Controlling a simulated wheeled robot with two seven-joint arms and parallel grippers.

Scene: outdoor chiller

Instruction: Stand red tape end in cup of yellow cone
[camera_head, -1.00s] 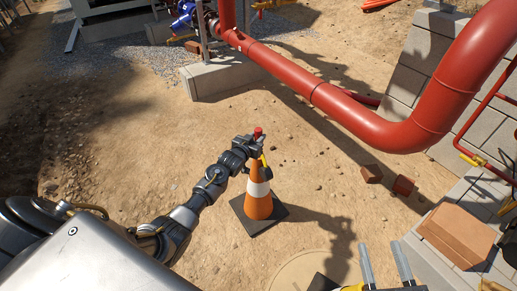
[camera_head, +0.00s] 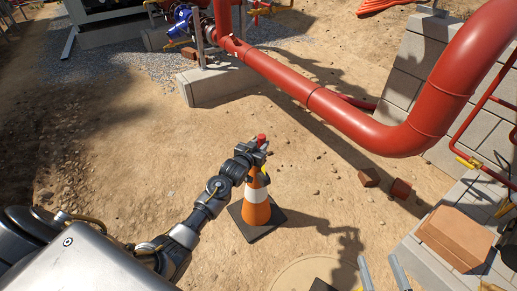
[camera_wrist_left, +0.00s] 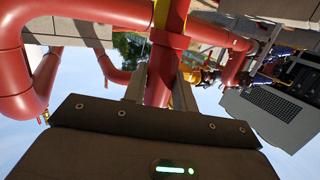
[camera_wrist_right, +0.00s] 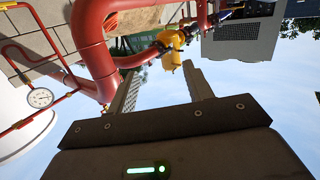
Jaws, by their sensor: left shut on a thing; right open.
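A traffic cone (camera_head: 257,213) stands upright on a dark square base in the middle of the head view. It looks orange with a white band, and a small yellow part (camera_head: 264,172) shows near its top. My left gripper (camera_head: 259,146) is over the cone's top, shut on the red tape end (camera_head: 262,138), whose red top sticks up above the fingers. A red piece also shows between the left fingers in the left wrist view (camera_wrist_left: 160,82). Whether the tape end touches the cone is hidden. My right gripper (camera_head: 383,272) is open and empty at the bottom edge.
A thick red pipe (camera_head: 345,115) crosses behind the cone and bends up at right. A concrete block (camera_head: 222,84) stands behind. Two small brown blocks (camera_head: 400,189) lie to the right, and a brown box (camera_head: 458,238) sits on grey blocks. Sandy ground around the cone is mostly clear.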

